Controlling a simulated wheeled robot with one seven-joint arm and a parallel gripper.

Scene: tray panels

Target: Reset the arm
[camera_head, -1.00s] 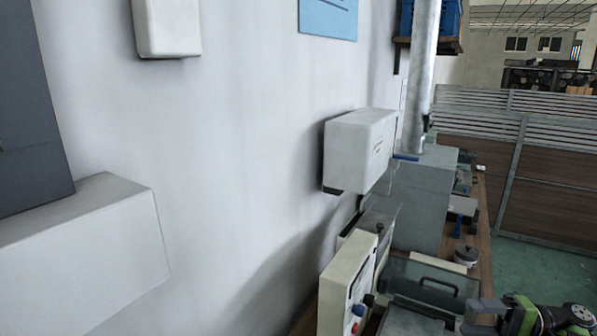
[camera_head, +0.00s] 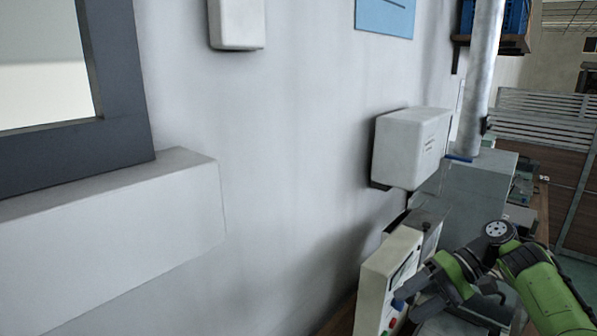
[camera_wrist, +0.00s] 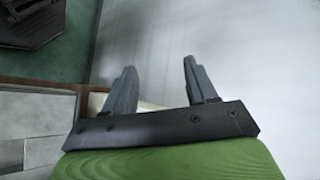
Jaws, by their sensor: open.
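My green arm (camera_head: 535,280) reaches in at the lower right of the head view and bends to the left. My dark gripper (camera_head: 412,298) is at its end, beside the cream control box (camera_head: 378,290) with coloured buttons. I cannot tell whether it touches the box. In the wrist view my gripper (camera_wrist: 160,78) has its two grey fingers apart, with nothing between them. A pale wall surface and a brown edge lie beyond the fingers.
A white wall box (camera_head: 412,148) hangs above the bench. A grey cabinet (camera_head: 480,195) with a metal pipe (camera_head: 480,75) stands behind my arm. A white ledge (camera_head: 120,225) juts out at the left. A green floor (camera_wrist: 85,50) shows in the wrist view.

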